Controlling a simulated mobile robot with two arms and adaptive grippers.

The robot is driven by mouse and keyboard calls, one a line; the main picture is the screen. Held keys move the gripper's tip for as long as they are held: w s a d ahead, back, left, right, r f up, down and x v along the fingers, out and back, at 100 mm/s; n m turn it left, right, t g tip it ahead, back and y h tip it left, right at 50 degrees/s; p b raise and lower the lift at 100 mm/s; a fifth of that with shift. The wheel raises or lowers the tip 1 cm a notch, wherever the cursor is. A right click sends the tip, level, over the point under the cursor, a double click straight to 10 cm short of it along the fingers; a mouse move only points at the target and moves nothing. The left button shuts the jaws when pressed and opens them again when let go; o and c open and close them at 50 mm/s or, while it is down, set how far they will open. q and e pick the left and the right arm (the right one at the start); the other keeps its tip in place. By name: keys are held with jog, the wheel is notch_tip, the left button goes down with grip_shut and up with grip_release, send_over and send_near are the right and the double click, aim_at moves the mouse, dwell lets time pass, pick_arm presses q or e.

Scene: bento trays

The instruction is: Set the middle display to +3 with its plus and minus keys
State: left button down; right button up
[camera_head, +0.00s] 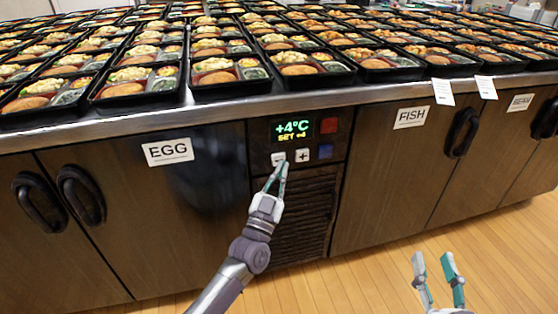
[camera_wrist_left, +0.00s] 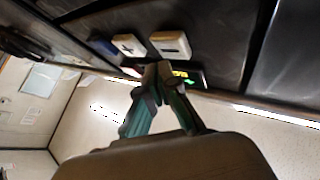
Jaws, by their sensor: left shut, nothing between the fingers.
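The display (camera_head: 292,129) on the dark control panel reads +4°C in green, with SET +4 in yellow below. Under it are a white minus key (camera_head: 278,158) on the left and a white plus key (camera_head: 302,155) on the right. My left gripper (camera_head: 283,166) is shut and empty, its tips at the minus key's lower edge; I cannot tell whether they touch it. In the left wrist view the plus key (camera_wrist_left: 129,44) and minus key (camera_wrist_left: 171,44) show beyond the fingertips (camera_wrist_left: 158,70). My right gripper (camera_head: 435,258) is open and empty, low over the floor.
A red button (camera_head: 329,126) and a blue button (camera_head: 325,151) sit right of the display and keys. A vent grille (camera_head: 303,215) is below. Cabinet doors labelled EGG (camera_head: 168,151) and FISH (camera_head: 411,117) flank the panel. Several bento trays cover the counter above.

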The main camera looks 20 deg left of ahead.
pick_arm(q)
jog(key=shift+w+a, duration=0.25)
jog(key=shift+w, duration=0.05)
jog(key=shift+w+a, duration=0.25)
jog(key=shift+w, duration=0.15)
pick_arm(e)
jog(key=shift+r+t, duration=0.3)
jog(key=shift+r, duration=0.1)
dwell(0.4)
pick_arm(q)
jog(key=shift+s+d+p, duration=0.5)
jog(key=shift+s, duration=0.25)
pick_arm(e)
jog(key=shift+s+d+f+g+h, duration=0.1)
jog(key=shift+d+f+g+h, duration=0.1)
jog(key=shift+f+g, duration=0.8)
jog(key=shift+s+d+f+g+h, duration=0.15)
jog(key=shift+f+g, duration=0.35)
jog(key=shift+f, duration=0.85)
jog(key=shift+w, duration=0.1)
